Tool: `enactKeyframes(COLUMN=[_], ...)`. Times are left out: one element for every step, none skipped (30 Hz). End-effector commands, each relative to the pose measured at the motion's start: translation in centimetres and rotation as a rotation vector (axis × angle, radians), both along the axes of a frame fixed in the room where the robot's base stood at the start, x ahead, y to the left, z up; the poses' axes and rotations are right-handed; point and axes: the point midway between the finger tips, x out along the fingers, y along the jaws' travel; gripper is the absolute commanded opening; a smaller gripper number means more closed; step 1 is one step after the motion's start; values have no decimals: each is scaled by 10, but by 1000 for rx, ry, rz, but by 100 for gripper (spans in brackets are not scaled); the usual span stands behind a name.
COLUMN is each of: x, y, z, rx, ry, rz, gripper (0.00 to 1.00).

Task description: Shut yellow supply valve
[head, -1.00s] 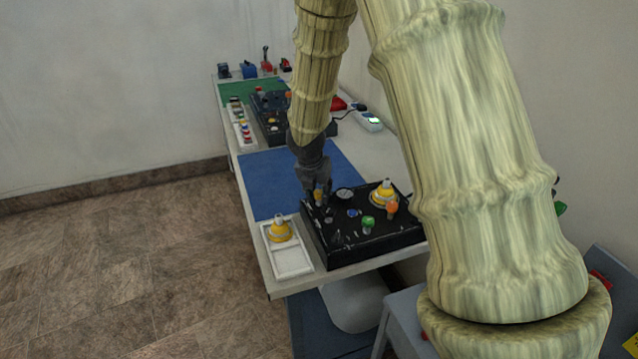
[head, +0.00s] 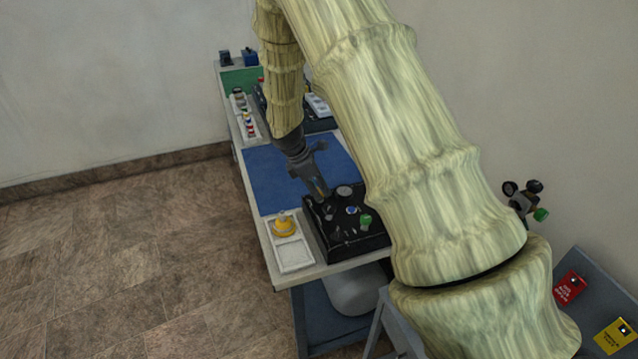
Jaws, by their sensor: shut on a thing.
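The black trainer panel (head: 345,245) lies at the near end of the table. My gripper (head: 319,191) reaches down to its back left corner and is shut on a small yellow-orange piece, which looks like the yellow supply valve (head: 321,187). The fingers cover most of the piece, so its turn angle cannot be told. A grey round disc (head: 344,191), a blue knob (head: 351,210) and a green knob (head: 366,221) are on the panel to the right of my gripper. My arm hides the panel's right part.
A white tray (head: 296,256) with a yellow, ringed part (head: 284,226) stands left of the panel. A blue mat (head: 270,178) lies behind it, mostly clear. Another dark panel and small parts are farther back. Red and yellow tags (head: 569,288) sit at lower right.

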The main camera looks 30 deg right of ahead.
Motion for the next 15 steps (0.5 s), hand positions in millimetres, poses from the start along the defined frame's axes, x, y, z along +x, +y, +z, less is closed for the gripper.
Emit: enactKeyframes(x=[1,1,2,1,1,2,2,2,2,2,3,3,2,3,3], y=[0,0,-1,-1,-1,-1,-1,-1,-1,-1,-1,-2,-2,-2,-2], z=[2,2,2,1,1,1,1,1,1,1,1,1,0,0,0], rx=[1,1,1,1,0,1,1,1,1,0,1,0,1,0,0], ry=[-1,-1,-1,0,1,-1,0,0,-1,-1,-2,-1,0,-1,-1], rz=[-43,-71,-109,-139,-166,-205,-233,-262,-299,-326,-353,-388,-413,-439,-469], gripper=[5,5,5,5,5,5,5,5,5,5,5,5,5,5,5])
